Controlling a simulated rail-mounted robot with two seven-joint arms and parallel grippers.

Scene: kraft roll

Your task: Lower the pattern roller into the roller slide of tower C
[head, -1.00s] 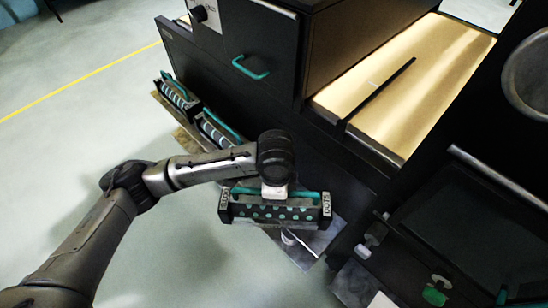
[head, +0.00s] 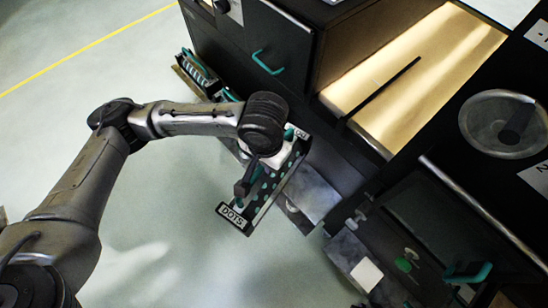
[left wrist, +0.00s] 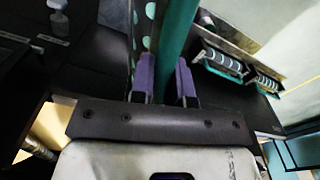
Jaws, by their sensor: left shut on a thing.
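The pattern roller (head: 262,190) is a dark frame with a teal-dotted cylinder and an end label reading DOTS. It hangs diagonally beside the black machine in the head view, its labelled end toward the lower left. My left gripper (left wrist: 165,80) is shut on the roller's teal handle bar (left wrist: 176,40); the roller's dotted face (left wrist: 149,14) shows beside the bar. My wrist hides part of the roller in the head view. A grey metal plate (head: 312,192) juts from the machine's base just right of the roller. I cannot tell which part is tower C or its slide.
Other rollers with teal handles (head: 197,72) sit at the machine's far left side; they also show in the left wrist view (left wrist: 221,62). A second low ledge with a white block (head: 366,273) lies at lower right. The floor (head: 150,225) at left is clear.

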